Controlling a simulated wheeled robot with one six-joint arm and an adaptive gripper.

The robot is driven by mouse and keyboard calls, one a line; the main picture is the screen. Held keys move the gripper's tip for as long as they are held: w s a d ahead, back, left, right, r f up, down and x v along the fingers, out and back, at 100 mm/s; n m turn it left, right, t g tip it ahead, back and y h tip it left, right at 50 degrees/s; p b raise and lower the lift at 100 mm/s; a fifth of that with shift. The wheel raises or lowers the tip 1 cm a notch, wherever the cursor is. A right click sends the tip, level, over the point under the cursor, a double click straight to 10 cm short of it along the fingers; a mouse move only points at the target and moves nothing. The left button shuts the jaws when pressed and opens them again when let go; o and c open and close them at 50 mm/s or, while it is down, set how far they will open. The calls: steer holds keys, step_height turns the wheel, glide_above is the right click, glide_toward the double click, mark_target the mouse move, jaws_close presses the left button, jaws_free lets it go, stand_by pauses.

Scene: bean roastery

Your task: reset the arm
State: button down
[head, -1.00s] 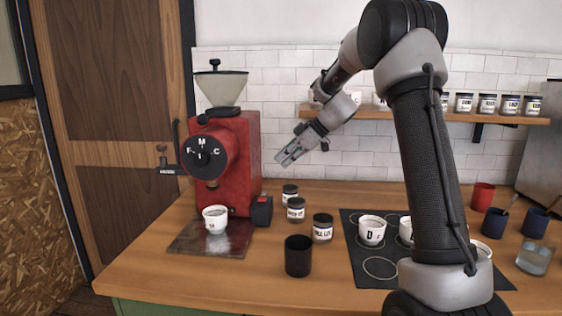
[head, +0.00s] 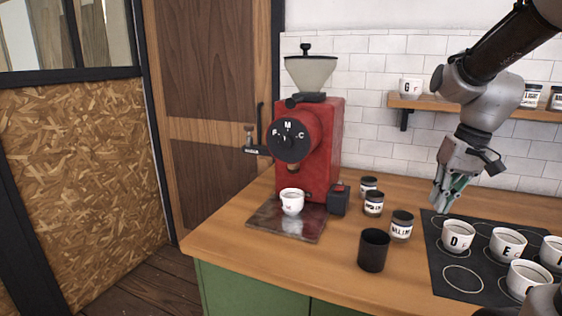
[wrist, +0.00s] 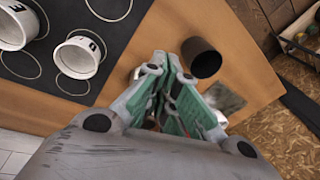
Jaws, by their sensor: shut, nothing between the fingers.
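My gripper (head: 446,200) hangs above the counter at the right of the head view, fingers pointing down, beside the black mat with cups. Its fingers are together with nothing between them. In the wrist view my gripper (wrist: 172,68) also shows empty, with the dark cup (wrist: 203,57) beyond it and white cups (wrist: 78,56) to the left. My arm reaches in from the upper right of the head view.
A red grinder (head: 318,150) stands on the counter (head: 230,220), with a white cup (head: 291,201) on its tray (head: 265,225). Several jars (head: 401,226) and a black cup (head: 373,250) stand between it and the mat (head: 445,290). A shelf (head: 450,106) hangs behind my gripper.

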steer(key=s+d+r+t+h, duration=0.1)
steer(key=s+r+t, duration=0.2)
steer(key=s, duration=1)
steer(key=shift+s+r+n+h, duration=0.15)
steer(key=shift+r+n+h, duration=0.15)
steer(key=shift+r+h, duration=0.1)
